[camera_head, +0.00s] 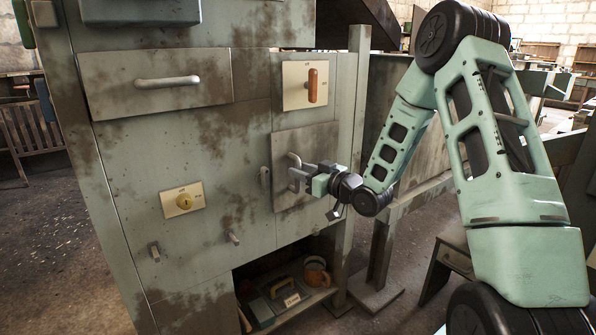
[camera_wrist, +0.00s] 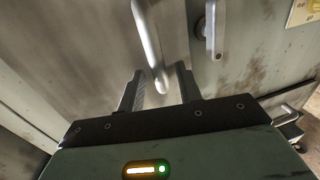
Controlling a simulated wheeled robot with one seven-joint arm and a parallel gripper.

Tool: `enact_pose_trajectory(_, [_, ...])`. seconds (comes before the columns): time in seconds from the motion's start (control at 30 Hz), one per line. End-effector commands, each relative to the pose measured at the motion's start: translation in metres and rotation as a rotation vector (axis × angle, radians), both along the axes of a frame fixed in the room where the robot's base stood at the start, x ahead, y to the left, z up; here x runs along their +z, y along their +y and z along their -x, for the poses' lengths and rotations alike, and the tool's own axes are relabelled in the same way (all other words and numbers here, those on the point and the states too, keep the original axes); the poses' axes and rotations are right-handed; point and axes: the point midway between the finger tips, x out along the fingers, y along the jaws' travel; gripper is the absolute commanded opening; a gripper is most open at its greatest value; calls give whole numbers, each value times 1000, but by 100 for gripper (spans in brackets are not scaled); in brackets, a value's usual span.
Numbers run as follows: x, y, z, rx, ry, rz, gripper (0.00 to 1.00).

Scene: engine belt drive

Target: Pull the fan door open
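The fan door is likely the square grey panel (camera_head: 313,143) on the right of the cabinet front, and it looks shut. Its pale bar handle (camera_head: 292,158) is partly hidden by my gripper (camera_head: 299,180) in the head view. In the wrist view the handle (camera_wrist: 153,40) runs down from the top, and its rounded lower end lies between the two fingers of my gripper (camera_wrist: 160,78). The fingers are apart, with a gap on each side of the handle. I cannot tell how deep the handle sits between them.
A small latch handle (camera_head: 265,178) is left of the door; it also shows in the wrist view (camera_wrist: 212,32). An orange switch (camera_head: 312,85) is above, a drawer handle (camera_head: 167,82) upper left, and a yellow knob (camera_head: 184,201) lower left. An open shelf (camera_head: 300,306) lies below.

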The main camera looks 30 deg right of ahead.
Motion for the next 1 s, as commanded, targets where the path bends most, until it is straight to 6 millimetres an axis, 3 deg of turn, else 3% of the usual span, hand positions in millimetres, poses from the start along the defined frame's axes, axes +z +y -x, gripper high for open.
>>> enact_pose_trajectory(0.2, [0,4,-18,0,0,0,35])
enact_pose_trajectory(0.5, [0,5,-20,0,0,-1,35])
enact_pose_trajectory(0.63, [0,5,-20,0,0,0,1])
enact_pose_trajectory(1.0, [0,3,-17,28,1,0,0])
